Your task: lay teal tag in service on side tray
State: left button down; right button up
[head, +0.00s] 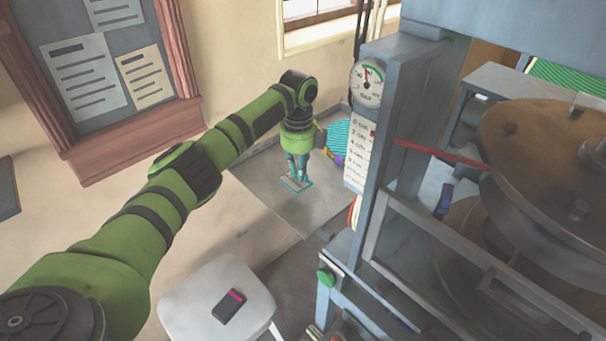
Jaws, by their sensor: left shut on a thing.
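My left gripper (299,176) points down over the grey side tray (322,203), near its middle. It is shut on a small flat piece with a pale face and teal edges, which looks like the teal tag (293,184). The tag is low at the tray's surface; I cannot tell whether it touches. The fingers partly cover it. My right gripper is not in view.
The grey press frame (376,150) with its dial gauge (367,81) stands close right of the tray. A teal striped round thing (340,138) is at the tray's back right. A white stool (200,300) with a dark device (229,305) stands in front.

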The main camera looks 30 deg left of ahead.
pick_arm(q)
notch_tip(320, 180, down, 4)
jog(key=shift+r, duration=0.1)
jog(key=shift+f, duration=0.2)
jog(key=shift+f, duration=0.15)
jog(key=c, duration=1.2)
grip_release()
notch_tip(320, 180, up, 12)
jog(key=shift+d+r+b, duration=0.1)
jog(key=shift+r+b, duration=0.15)
jog(key=shift+b, duration=0.05)
jog(key=shift+f, duration=0.1)
